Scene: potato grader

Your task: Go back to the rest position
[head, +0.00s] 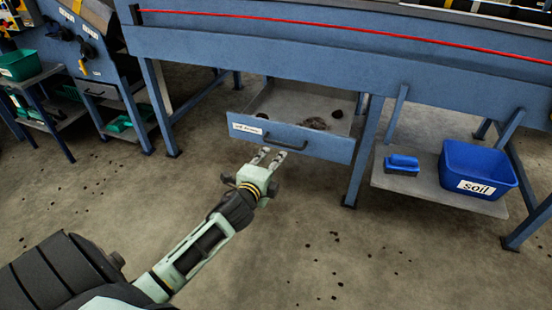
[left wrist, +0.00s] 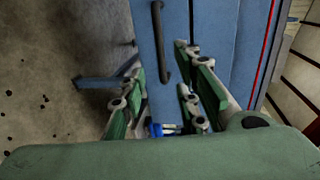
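The drawer (head: 325,147) under the blue machine is pulled open, with brown clumps (head: 312,123) of soil inside. A white label (head: 247,129) and a dark handle (head: 285,142) are on its blue front. My left gripper (head: 271,155) is just in front of the handle, fingers pointing at the drawer front. In the left wrist view my left gripper (left wrist: 160,85) is open and empty, and the handle (left wrist: 160,45) shows beyond the gap between its fingers. I cannot tell if a finger touches it. My right gripper is not in view.
A blue bin (head: 478,170) labelled soil and a blue brush (head: 402,164) stand on a low shelf (head: 440,194) at right. Blue machine legs (head: 367,150) flank the drawer. Green trays (head: 20,65) are at far left. The floor in front is clear except for scattered dark bits.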

